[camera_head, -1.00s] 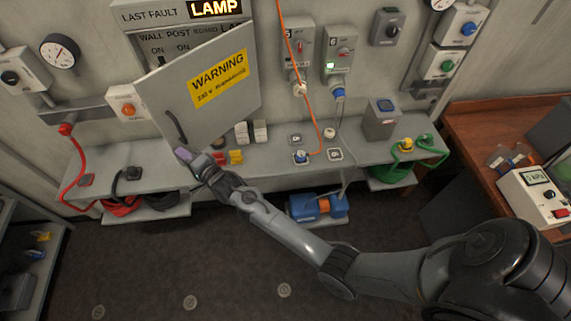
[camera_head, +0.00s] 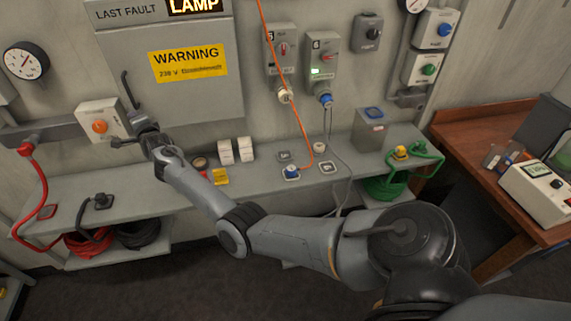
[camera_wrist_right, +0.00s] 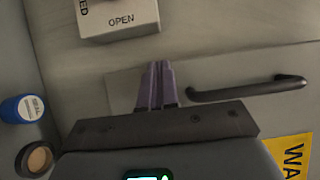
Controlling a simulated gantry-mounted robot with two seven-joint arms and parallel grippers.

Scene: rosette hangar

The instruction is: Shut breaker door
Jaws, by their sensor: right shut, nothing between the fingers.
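The grey breaker door (camera_head: 195,102) lies about flat across the front of its wall cabinet in the head view. It bears a yellow warning label (camera_head: 188,63). Its dark bar handle (camera_head: 130,90) is near the left edge; the handle also shows in the right wrist view (camera_wrist_right: 248,90). My right gripper (camera_head: 141,122) is at the door's lower left corner, just below the handle. Its purple fingers (camera_wrist_right: 158,82) are together and empty, beside the handle's end. I cannot tell whether they touch the door. My left gripper is not in view.
A white box with an orange button (camera_head: 99,126) is close left of my right gripper. A grey shelf (camera_head: 265,180) below carries white blocks (camera_head: 235,150), plugs and a yellow item. An orange cable (camera_head: 283,75) hangs right of the door. A wooden desk (camera_head: 465,135) stands at right.

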